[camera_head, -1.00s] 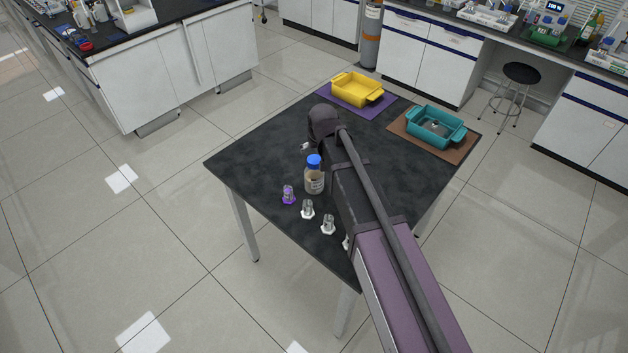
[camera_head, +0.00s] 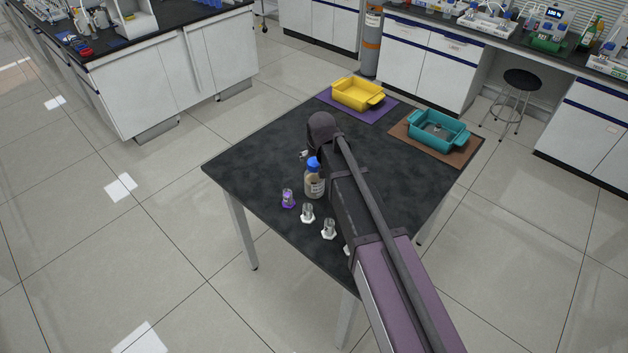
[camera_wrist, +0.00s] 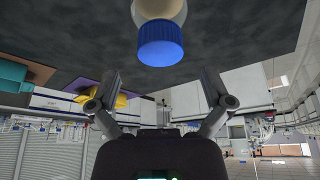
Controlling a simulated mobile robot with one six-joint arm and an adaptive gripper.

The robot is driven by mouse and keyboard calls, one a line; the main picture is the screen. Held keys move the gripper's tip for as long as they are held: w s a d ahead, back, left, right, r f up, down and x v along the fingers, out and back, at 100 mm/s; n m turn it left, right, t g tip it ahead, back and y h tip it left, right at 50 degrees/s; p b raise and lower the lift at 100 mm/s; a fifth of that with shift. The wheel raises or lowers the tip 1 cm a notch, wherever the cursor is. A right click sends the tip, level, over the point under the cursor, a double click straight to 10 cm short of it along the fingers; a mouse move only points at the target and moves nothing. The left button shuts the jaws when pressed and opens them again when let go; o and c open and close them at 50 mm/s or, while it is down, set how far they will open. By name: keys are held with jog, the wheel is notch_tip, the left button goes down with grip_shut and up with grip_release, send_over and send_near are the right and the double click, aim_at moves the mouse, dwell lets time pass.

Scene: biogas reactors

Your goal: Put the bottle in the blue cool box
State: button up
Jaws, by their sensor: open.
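The bottle (camera_head: 315,184) stands upright on the black table, with a blue cap and a pale brownish body. In the wrist view the bottle's blue cap (camera_wrist: 160,43) shows at the top centre, beyond the fingertips. My gripper (camera_wrist: 162,95) is open and empty, its two fingers spread on either side below the cap, not touching it. In the head view my arm hides most of the gripper. A teal-blue open box (camera_head: 437,144) sits on a brown mat at the table's right corner. It holds a small item that I cannot identify.
A yellow box (camera_head: 357,106) sits on a purple mat (camera_head: 325,96) at the far corner. A purple-based small piece (camera_head: 288,199) and clear pieces with white bases (camera_head: 307,213) stand in a row near the front edge. The table's left part (camera_head: 250,155) is clear.

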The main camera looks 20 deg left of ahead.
aim_at(315, 162)
jog(key=shift+b+x, duration=2.4)
jog(key=shift+x, duration=0.2)
jog(key=c, duration=1.3)
